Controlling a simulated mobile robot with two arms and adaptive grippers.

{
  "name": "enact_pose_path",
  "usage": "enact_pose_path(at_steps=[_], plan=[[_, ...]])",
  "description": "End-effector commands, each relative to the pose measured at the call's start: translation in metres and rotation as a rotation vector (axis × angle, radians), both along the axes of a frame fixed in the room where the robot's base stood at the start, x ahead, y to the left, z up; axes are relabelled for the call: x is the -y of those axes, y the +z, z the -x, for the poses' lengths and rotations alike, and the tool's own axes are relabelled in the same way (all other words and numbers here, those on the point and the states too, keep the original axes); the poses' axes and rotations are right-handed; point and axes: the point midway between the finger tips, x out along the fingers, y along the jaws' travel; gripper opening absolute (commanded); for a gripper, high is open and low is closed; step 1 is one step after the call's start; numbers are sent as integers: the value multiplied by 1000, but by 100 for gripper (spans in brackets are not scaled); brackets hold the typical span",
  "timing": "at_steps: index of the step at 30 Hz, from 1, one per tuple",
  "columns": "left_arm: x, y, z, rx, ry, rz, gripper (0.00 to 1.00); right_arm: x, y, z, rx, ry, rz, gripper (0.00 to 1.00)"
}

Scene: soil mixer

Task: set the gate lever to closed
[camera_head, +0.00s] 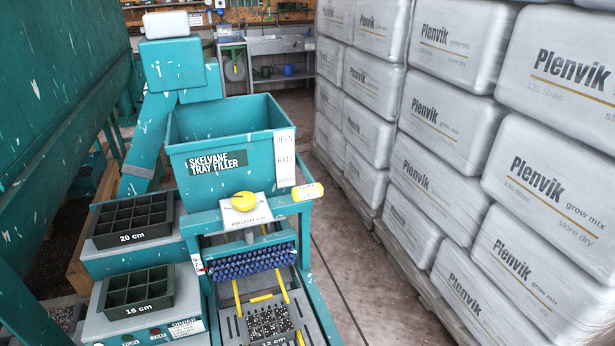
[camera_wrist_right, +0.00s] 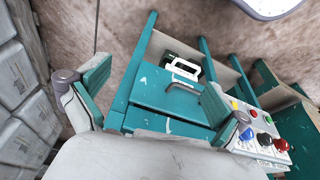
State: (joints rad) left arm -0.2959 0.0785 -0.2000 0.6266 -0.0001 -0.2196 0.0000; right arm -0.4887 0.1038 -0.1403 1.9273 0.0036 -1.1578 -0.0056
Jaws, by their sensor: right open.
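In the head view, the teal tray filler's hopper (camera_head: 228,135) has a white scale strip (camera_head: 284,158) at its right front corner, with OPEN at the top and HALF below. A yellow cylindrical handle (camera_head: 307,191), which looks like the gate lever's grip, sits at the strip's lower end, below HALF. Its small print is too blurred to read. My right gripper (camera_wrist_right: 155,80) shows only in the right wrist view, open and empty, its two teal-padded fingers wide apart. The lever cannot be made out there. My left gripper is not in view.
A round yellow knob (camera_head: 244,201) stands before the hopper, above blue brushes (camera_head: 252,262). Stacked white Plenvik bags (camera_head: 440,165) line the right; floor (camera_head: 335,250) lies between. A button panel (camera_wrist_right: 262,135) shows in the wrist view.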

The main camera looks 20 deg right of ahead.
Motion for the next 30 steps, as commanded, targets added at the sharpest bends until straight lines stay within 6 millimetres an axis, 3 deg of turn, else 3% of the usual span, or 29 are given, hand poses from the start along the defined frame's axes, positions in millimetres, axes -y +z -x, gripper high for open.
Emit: enact_pose_path(at_steps=[1, 6, 15, 18, 21, 24, 30], plan=[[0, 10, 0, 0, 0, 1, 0, -1, 34, -10, 35, -2, -7, 100], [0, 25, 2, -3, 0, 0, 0, -6, 132, -58, 227, -6, -49, 100], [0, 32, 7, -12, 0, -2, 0, -9, 276, -196, 839, -33, -139, 100], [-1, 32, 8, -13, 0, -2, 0, -5, 316, -231, 1026, -57, -152, 100], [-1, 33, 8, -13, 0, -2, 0, 0, 349, -253, 1178, -84, -158, 100], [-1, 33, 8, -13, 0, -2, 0, 5, 368, -264, 1264, -102, -157, 100], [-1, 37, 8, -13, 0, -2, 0, 6, 376, -280, 1295, -109, -158, 100]])
